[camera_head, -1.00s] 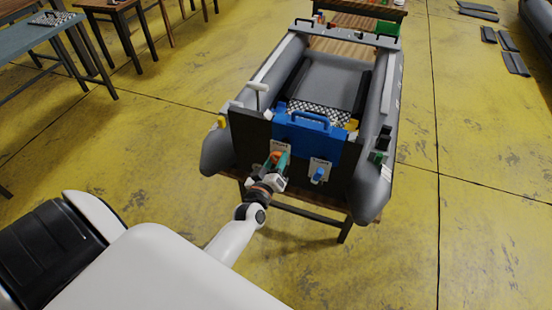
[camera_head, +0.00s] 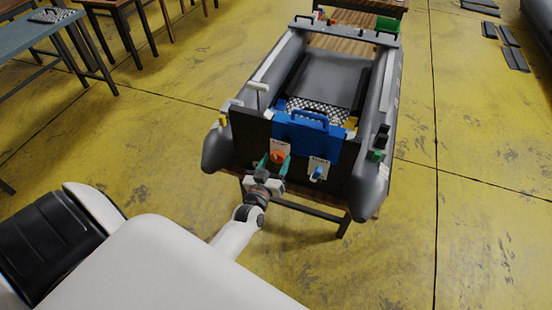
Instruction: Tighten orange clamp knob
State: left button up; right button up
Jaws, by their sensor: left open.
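The orange clamp knob (camera_head: 278,156) is on a white plate on the dark transom (camera_head: 250,137) of a grey inflatable boat (camera_head: 384,112). My left gripper (camera_head: 274,163) is open, with its green fingers at the left and right of the orange knob in the picture. I cannot tell whether the fingers touch it. A blue knob (camera_head: 318,173) sits on a second white plate to the right. A blue bracket with a handle (camera_head: 308,133) hangs over the transom top. My right gripper is not in view.
The boat rests on a wooden table (camera_head: 340,216). A yellow block (camera_head: 351,122) and a green block (camera_head: 375,155) are near the transom. Other tables (camera_head: 33,47) stand at the upper left. The yellow floor (camera_head: 480,220) at the right is mostly clear.

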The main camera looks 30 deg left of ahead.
pick_arm(q)
jog(key=p+v, duration=0.2)
jog(key=v, duration=0.5)
dwell(0.5)
jog(key=s+d+f+m+g+h, duration=0.2)
jog(key=s+f+g, duration=0.15)
jog(key=f, duration=0.45)
jog(key=s+d+f+m+g+h+b, duration=0.1)
jog(key=s+d+f+g, duration=0.15)
jog(key=s+f, duration=0.4)
jog(key=s+d+f+m+g+h, duration=0.2)
jog(key=d+f, duration=0.1)
jog(key=f, duration=0.7)
jog(key=s+f+m+g, duration=0.1)
jog(key=s+f+g, duration=0.3)
jog(key=s, duration=0.8)
jog(key=s+f+m+g+b, duration=0.1)
jog(key=s+f+g, duration=0.3)
jog(key=s+f, duration=0.5)
jog(key=s+m, duration=0.1)
jog(key=s, duration=0.2)
jog(key=shift+s+a+f+y+b, duration=0.3)
jog(key=shift+a, duration=0.05)
